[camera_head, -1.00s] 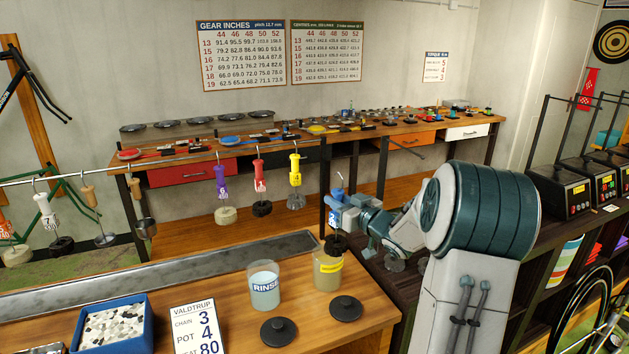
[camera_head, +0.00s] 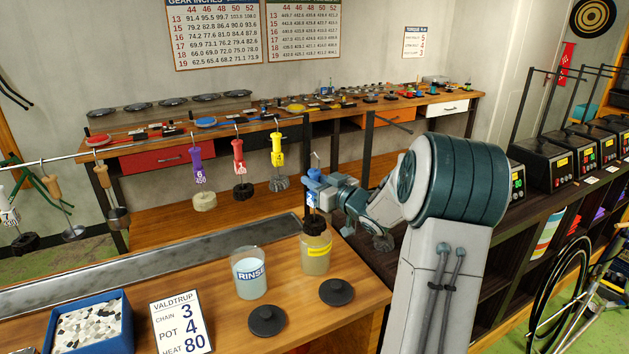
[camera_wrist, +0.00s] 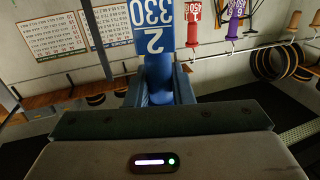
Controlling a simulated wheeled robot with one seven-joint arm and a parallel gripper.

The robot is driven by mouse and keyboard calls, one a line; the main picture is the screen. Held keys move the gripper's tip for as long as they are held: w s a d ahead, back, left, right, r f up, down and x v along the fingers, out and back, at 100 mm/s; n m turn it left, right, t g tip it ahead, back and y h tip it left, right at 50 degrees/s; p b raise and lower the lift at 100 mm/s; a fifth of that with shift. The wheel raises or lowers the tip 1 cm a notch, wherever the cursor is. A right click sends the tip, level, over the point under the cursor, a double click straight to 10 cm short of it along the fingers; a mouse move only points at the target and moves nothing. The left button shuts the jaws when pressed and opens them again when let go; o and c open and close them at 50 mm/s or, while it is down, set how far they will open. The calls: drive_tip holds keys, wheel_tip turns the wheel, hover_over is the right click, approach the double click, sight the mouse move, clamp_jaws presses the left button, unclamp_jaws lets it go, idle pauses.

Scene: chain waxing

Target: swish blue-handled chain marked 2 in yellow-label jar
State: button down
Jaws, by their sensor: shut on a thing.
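My gripper (camera_head: 325,183) is shut on the blue handle (camera_head: 314,174) of a chain hanger, upright above the yellow-label jar. In the wrist view the blue handle (camera_wrist: 158,85) sits between the jaws, and its tag (camera_wrist: 152,28) reads 2 and 330. The dark bundled chain (camera_head: 315,225) hangs below at the mouth of the yellow-label jar (camera_head: 316,262); its lower part cannot be told apart from the jar's rim. The jar holds a cloudy tan liquid and stands on the wooden bench.
The RINSE jar (camera_head: 249,279) stands just left. Two black lids (camera_head: 337,292) lie in front. A blue bin of pebbles (camera_head: 90,345) and a VALDTRUP card (camera_head: 179,322) are further left. Purple, red and yellow handles (camera_head: 277,150) hang on a rail behind.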

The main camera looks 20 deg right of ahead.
sight(316, 221)
drive_tip(key=shift+s+d, duration=0.1)
drive_tip(key=shift+s, duration=0.1)
idle(0.6)
drive_tip(key=shift+f+b, duration=5.1)
drive_tip(key=shift+f, duration=1.35)
drive_tip(key=shift+r, duration=0.1)
